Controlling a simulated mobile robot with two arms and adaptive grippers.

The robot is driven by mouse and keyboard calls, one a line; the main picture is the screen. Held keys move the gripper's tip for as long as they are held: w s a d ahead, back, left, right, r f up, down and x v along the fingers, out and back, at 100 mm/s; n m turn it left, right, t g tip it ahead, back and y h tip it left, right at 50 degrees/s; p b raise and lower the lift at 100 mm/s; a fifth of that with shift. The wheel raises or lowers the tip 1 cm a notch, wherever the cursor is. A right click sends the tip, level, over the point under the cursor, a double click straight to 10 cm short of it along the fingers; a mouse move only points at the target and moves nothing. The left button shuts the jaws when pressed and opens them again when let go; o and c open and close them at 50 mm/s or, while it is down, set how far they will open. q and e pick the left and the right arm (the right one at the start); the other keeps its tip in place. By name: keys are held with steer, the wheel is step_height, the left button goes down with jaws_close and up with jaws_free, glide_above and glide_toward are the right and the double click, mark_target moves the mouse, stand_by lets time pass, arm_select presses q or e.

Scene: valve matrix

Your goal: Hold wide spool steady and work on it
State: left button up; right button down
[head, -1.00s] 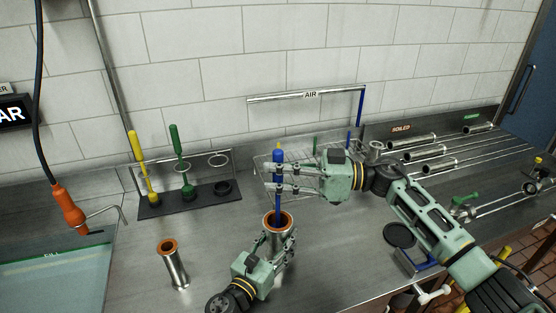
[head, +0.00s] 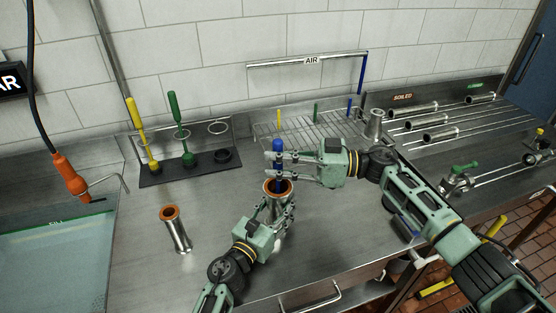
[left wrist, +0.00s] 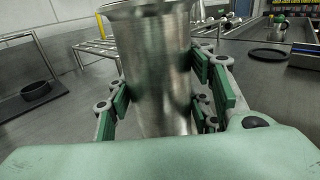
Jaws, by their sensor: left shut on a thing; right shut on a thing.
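The wide spool (head: 277,187), a steel tube with an orange rim inside its mouth, stands upright on the steel bench. My left gripper (head: 281,209) is shut around its body from the front. The spool's steel wall (left wrist: 157,65) fills the middle of the left wrist view, between the green finger pads (left wrist: 165,95). My right gripper (head: 277,164) is shut on a blue brush (head: 278,147) above the spool. The brush is upright and its lower end is inside the spool's mouth, hidden from view.
A narrower orange-rimmed spool (head: 176,230) stands to the left. A black holder (head: 205,168) with yellow and green brushes is behind it. A wire rack (head: 330,130) stands at the back, and a water basin (head: 50,260) is at left. Bench between the spools is clear.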

step_height(320, 180, up, 14)
steer(key=shift+f, duration=0.2)
stand_by(0.4)
step_height(320, 180, down, 14)
steer(key=shift+f, duration=0.1)
stand_by(0.9)
step_height(320, 180, up, 14)
steer(key=shift+r, duration=0.1)
stand_by(0.9)
